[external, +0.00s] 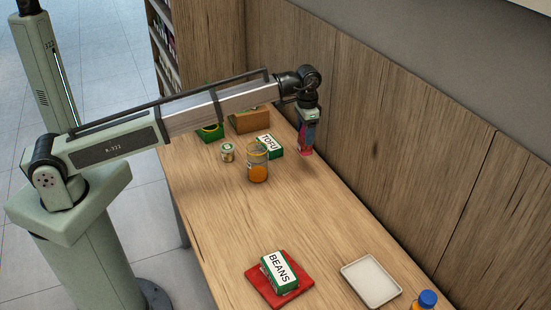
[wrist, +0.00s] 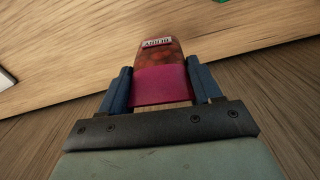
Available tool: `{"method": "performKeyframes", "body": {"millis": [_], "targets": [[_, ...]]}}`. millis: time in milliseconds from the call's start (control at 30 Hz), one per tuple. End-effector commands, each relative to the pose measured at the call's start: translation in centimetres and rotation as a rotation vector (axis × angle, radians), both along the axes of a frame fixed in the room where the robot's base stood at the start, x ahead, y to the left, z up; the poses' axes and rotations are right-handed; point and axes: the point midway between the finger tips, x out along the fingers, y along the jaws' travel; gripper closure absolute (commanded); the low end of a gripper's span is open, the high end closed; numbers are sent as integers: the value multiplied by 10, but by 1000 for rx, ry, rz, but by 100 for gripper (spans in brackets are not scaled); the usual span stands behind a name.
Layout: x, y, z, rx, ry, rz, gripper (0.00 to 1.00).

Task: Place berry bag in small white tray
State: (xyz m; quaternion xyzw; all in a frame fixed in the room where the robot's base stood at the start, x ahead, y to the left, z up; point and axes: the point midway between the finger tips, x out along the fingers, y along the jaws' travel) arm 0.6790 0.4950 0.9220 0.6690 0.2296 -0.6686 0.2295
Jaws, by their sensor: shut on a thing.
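The berry bag (wrist: 160,72) is pink and dark red with a white label. In the wrist view it sits between the two blue fingers of my gripper (wrist: 160,92), which is shut on it. In the external view my gripper (external: 309,122) points down near the wooden back wall, with the berry bag (external: 306,138) hanging below it. Whether the bag's lower end touches the table cannot be told. The small white tray (external: 371,281) lies empty at the front right of the table, well away from my gripper.
A TOFU box (external: 268,146), an orange juicer jar (external: 257,164) and a small can (external: 227,152) stand left of my gripper. A BEANS box (external: 279,273) lies on a red tray (external: 255,277). A bottle (external: 426,300) stands right of the white tray. The table's middle is clear.

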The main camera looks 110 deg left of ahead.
Motion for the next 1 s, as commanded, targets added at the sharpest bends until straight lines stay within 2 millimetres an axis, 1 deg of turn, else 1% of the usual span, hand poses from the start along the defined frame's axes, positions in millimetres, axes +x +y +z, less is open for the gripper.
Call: {"method": "performKeyframes", "body": {"millis": [100,233,367,467,567,600,967,1000], "targets": [[0,0,9,0,0,0,68],[1,-2,11,-1,1,-3,68],[12,-15,11,-1,1,-24,68],[27,-37,11,-1,1,-57,68],[46,-66,10,-1,2,-101,68],[55,-79,10,-1,2,-120,68],[132,-194,9,-3,5,-290,67],[141,-208,9,-3,6,-309,67]]}}
